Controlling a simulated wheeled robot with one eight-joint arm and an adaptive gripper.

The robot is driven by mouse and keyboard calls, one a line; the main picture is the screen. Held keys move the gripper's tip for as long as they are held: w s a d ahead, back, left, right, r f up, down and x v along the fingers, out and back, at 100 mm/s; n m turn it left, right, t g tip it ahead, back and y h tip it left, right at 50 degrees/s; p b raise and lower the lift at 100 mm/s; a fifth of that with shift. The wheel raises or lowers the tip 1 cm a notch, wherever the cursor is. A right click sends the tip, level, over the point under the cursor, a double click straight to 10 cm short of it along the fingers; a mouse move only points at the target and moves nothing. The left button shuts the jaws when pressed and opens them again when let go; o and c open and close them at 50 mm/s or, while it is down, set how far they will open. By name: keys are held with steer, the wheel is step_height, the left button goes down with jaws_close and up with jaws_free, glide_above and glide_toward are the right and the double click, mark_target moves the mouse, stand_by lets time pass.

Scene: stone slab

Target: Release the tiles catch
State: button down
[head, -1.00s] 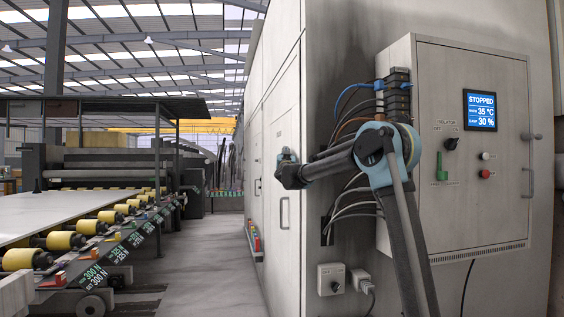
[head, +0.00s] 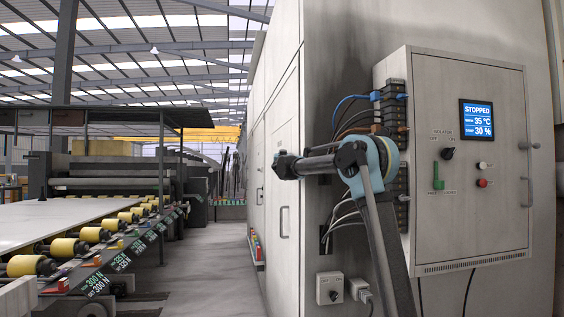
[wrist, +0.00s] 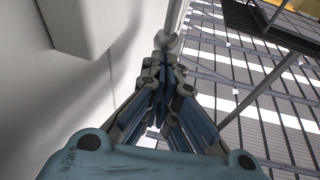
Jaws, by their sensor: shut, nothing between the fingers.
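In the wrist view my gripper (wrist: 163,62) is shut and empty, its fingers pointing along a pale wall face. A small grey rounded piece (wrist: 167,42) on a thin pale bar shows just past the fingertips; I cannot tell whether they touch or whether it is the catch. A pale block (wrist: 88,22) stands out from the wall at upper left. In the head view my wrist is beside the doored side of the large white cabinet (head: 338,60), and my fingers are hidden. No catch marked for tiles can be made out.
A grey control box (head: 470,225) with a screen reading STOPPED (head: 477,118), knobs and buttons is on the cabinet's front. Cables (head: 345,215) and a socket box (head: 329,288) are near my arm. A roller conveyor (head: 65,246) runs at left. The aisle (head: 205,260) between is clear.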

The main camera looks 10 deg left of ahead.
steer(key=shift+w+a+r, duration=0.1)
steer(key=shift+w+r, duration=0.25)
stand_by(0.6)
steer(key=s+d+r, duration=0.1)
steer(key=s+r, duration=0.2)
steer(key=s, duration=1)
steer(key=shift+s+d, duration=0.25)
steer(key=shift+s, duration=0.05)
steer(key=shift+f, duration=0.1)
